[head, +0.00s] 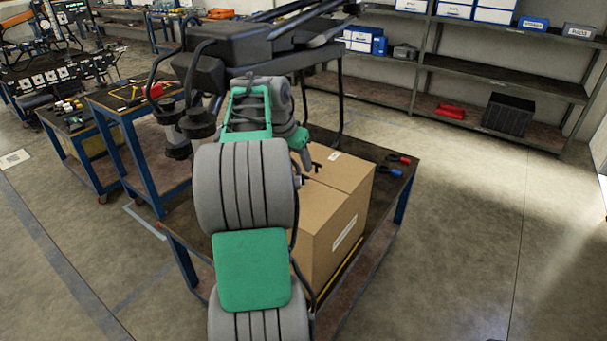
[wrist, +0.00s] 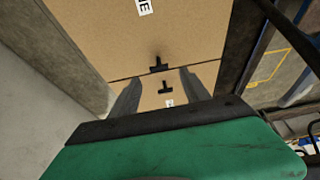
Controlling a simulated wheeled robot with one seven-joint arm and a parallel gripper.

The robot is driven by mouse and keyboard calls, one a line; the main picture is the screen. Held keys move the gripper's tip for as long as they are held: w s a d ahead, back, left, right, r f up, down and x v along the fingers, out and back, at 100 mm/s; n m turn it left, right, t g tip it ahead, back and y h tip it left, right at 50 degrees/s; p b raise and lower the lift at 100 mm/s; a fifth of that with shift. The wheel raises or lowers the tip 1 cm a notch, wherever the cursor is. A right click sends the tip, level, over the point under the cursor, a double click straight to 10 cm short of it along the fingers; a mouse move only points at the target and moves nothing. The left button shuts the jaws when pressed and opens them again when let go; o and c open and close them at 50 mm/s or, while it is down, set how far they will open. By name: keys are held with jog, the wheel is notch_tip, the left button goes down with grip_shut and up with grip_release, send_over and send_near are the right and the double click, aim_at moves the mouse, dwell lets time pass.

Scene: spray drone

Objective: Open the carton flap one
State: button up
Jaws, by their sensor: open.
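A brown cardboard carton (head: 345,183) stands on a work table, its top closed. In the wrist view its top has two flaps meeting at a dark seam, a larger flap (wrist: 125,42) and another flap (wrist: 150,97). Each flap has a small black T-shaped tab, one tab (wrist: 158,66) on each side of the seam with the other tab (wrist: 165,88). My gripper (wrist: 157,88) is open and empty, its two grey fingers on either side of the tab nearer to it. I cannot tell whether the fingers touch the carton. In the head view my arm hides much of the gripper and carton.
Blue-legged carts (head: 130,110) stand at the left, shelves (head: 500,65) at the back. The floor at the right is clear.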

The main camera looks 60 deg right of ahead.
aim_at(303, 175)
jog(key=x, duration=0.8)
jog(key=shift+s+r+p, duration=0.1)
jog(key=shift+p, duration=0.2)
jog(key=shift+c, duration=0.5)
grip_shut()
dwell(0.4)
